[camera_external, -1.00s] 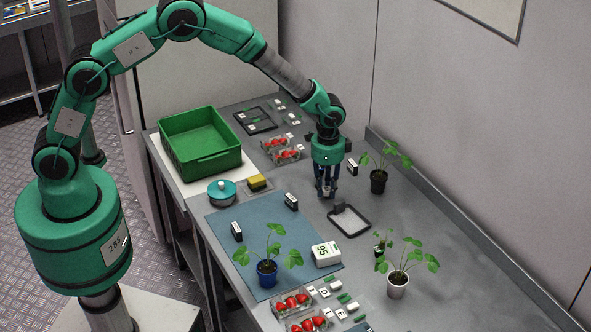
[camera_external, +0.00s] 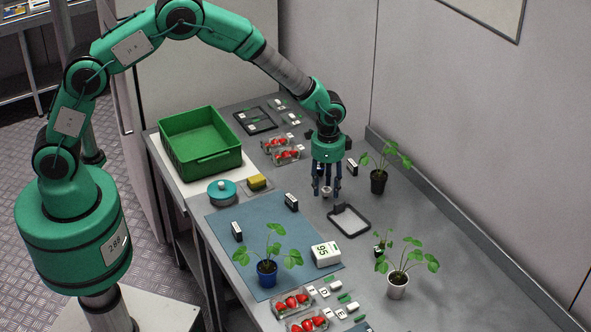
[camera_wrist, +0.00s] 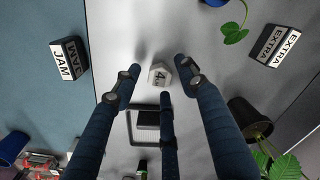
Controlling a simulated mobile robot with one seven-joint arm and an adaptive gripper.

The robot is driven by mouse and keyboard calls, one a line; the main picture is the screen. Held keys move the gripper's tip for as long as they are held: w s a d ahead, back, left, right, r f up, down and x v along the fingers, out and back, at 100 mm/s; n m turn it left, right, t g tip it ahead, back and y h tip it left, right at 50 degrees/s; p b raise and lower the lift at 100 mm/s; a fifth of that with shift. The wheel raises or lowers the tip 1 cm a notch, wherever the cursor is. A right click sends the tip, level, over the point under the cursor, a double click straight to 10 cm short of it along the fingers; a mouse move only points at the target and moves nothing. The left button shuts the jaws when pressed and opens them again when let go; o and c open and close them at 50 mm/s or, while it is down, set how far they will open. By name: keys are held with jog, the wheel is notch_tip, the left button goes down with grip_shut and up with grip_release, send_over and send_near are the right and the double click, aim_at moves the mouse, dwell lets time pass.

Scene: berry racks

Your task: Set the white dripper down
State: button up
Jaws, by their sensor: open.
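The white dripper (camera_external: 326,192) is a small pale piece on the grey table, below my gripper. In the wrist view, the white dripper (camera_wrist: 159,75) shows a "4" on its face and sits between the spread fingertips. My gripper (camera_external: 327,187) has three dark blue fingers pointing down, spread open around the dripper. In the wrist view, my gripper (camera_wrist: 158,78) shows gaps between its fingertips and the dripper. Whether any finger still touches it is hard to tell.
A black-framed tray (camera_external: 367,226) lies just in front of the dripper. A JAM block (camera_wrist: 66,60) stands on the blue mat (camera_external: 222,262); an EXTRA block (camera_wrist: 277,46) and a potted plant (camera_external: 378,183) stand nearby. A green crate (camera_external: 206,167) is farther left.

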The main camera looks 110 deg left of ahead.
aim_at(326, 190)
notch_tip(326, 190, up, 11)
jog(key=p, duration=0.1)
dwell(0.4)
jog(key=shift+r, duration=0.1)
dwell(0.5)
jog(key=shift+d+r, duration=0.1)
jog(key=s+d+r+t, duration=0.1)
jog(key=s+d+r, duration=0.5)
jog(key=d+r, duration=0.6)
jog(key=s+d+r+t, duration=0.1)
jog(key=s+d+r, duration=0.4)
jog(key=d+r, duration=0.65)
jog(key=s+d+r+t, duration=0.1)
jog(key=s+d+r, duration=0.1)
jog(key=s+d, duration=0.3)
jog(key=s+d+r+m+t, duration=0.1)
jog(key=s+d, duration=0.4)
jog(key=s, duration=0.8)
jog(key=s+d+r+t, duration=0.1)
jog(key=s+d+r, duration=0.2)
jog(key=s, duration=0.6)
jog(key=shift+d+r, duration=0.15)
jog(key=shift+d, duration=0.85)
